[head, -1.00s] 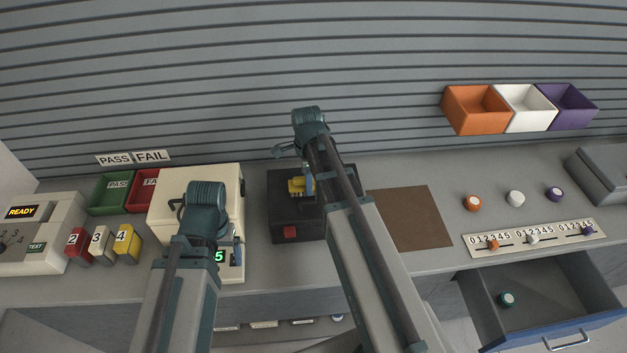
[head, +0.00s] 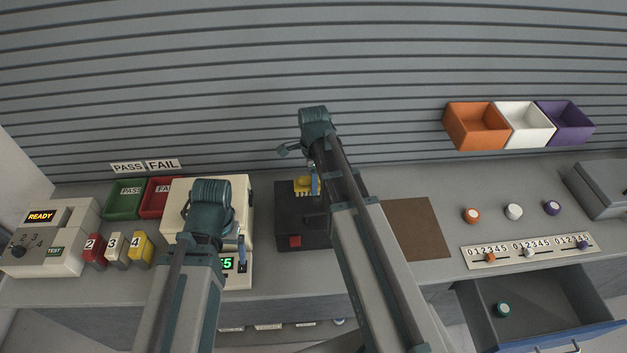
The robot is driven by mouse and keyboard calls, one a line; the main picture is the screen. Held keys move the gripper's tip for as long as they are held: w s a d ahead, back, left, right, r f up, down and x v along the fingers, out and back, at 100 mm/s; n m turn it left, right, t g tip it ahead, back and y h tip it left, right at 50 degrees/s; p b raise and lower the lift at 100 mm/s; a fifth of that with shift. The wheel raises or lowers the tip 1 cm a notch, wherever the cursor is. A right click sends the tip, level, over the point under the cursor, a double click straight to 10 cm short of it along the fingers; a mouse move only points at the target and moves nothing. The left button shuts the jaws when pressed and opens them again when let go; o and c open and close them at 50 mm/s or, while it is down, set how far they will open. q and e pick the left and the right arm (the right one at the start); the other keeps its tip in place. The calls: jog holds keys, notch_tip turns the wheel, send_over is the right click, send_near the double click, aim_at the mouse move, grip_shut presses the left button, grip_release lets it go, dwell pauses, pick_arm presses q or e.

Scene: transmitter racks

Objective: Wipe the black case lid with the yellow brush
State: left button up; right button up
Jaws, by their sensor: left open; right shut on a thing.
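The black case (head: 289,215) stands on the bench in the middle, with a red patch (head: 295,242) on its front. The yellow brush (head: 302,185) is at the back edge of the case lid. My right gripper (head: 313,184) is shut on the brush; my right arm hides the right part of the case. Whether the bristles touch the lid cannot be made out. My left gripper (head: 241,250) is open in front of the cream box (head: 240,205), left of the case, mostly hidden by its own wrist.
Green (head: 124,201) and red (head: 157,198) bins and several numbered blocks stand at left beside a READY panel (head: 45,240). A brown mat (head: 415,230) lies right of the case. An open drawer (head: 535,305) juts out at lower right. Three coloured bins hang on the wall.

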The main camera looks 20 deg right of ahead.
jog(key=shift+r, duration=0.1)
notch_tip(320, 180, up, 3)
jog(key=p, duration=0.3)
dwell(0.3)
dwell(0.4)
